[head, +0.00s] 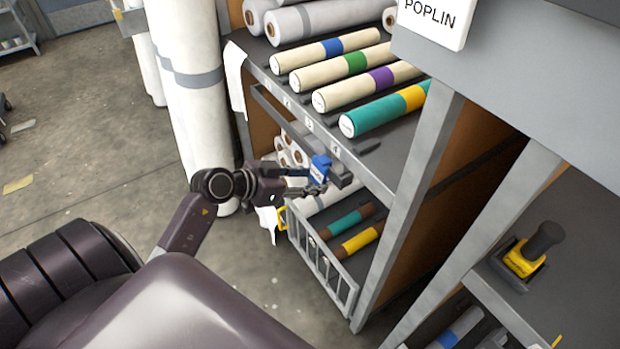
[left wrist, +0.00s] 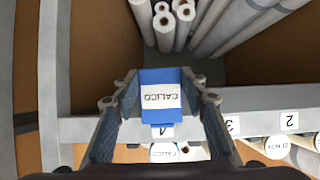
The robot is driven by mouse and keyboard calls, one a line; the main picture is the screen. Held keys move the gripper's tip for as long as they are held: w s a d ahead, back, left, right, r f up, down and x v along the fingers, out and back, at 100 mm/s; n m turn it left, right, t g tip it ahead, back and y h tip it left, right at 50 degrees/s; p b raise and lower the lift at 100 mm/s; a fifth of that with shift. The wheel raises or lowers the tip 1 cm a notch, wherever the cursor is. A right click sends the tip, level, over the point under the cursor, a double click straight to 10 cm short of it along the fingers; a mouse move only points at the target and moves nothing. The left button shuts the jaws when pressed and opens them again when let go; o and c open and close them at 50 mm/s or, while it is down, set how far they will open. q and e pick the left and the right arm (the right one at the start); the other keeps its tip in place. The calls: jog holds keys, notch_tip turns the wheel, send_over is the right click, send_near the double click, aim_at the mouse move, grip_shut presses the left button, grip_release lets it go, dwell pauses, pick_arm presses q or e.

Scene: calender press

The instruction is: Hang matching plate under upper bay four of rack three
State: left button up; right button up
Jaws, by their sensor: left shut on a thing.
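My left gripper (head: 312,180) is shut on a blue plate (head: 320,168) just in front of the rack's upper shelf edge (head: 370,175), near the number 4 label (head: 336,150). In the left wrist view, the plate (left wrist: 160,82) sits between both fingers, its white label reading CALICO upside down. There the number 4 label (left wrist: 162,131) shows directly below the plate in the picture, with a CALICO roll end (left wrist: 163,152) beyond it. In the head view, that bay holds a teal roll (head: 375,113) with a yellow band. I cannot tell whether the plate touches the rack. My right gripper is not in view.
Cream rolls with blue, green and purple bands (head: 355,62) lie in the neighbouring bays. Tall white rolls (head: 190,90) stand left. A POPLIN sign (head: 430,14) hangs at upper right. A yellow-based tool (head: 525,257) sits on the right-hand shelf.

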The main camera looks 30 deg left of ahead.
pick_arm(q)
jog(key=o, duration=1.5)
jog(key=shift+c, duration=0.2)
jog(key=shift+s, duration=0.15)
jog(key=v, duration=1.2)
